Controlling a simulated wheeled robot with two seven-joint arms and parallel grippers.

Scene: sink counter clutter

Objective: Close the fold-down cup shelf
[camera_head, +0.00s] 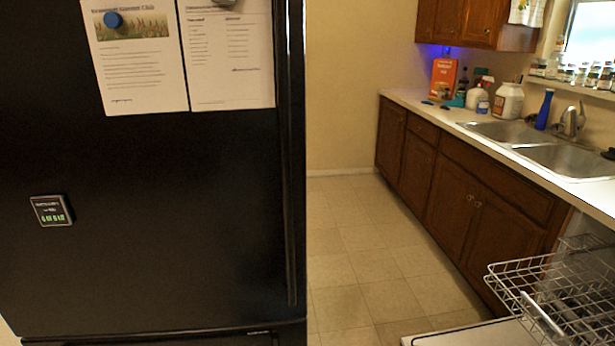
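A white wire dishwasher rack (520,289) juts out at the lower right, above the light open dishwasher door (455,337). More wire tiers show behind it at the right edge, partly cut off by the frame. I cannot tell which part is the fold-down cup shelf or whether it is folded down. Neither of my grippers is in view.
A black refrigerator (150,250) with papers fills the left side. A counter (430,106) over brown cabinets (440,190) runs along the right, with a double sink (570,158), bottles and an orange box (443,78). The tiled floor (360,250) between is clear.

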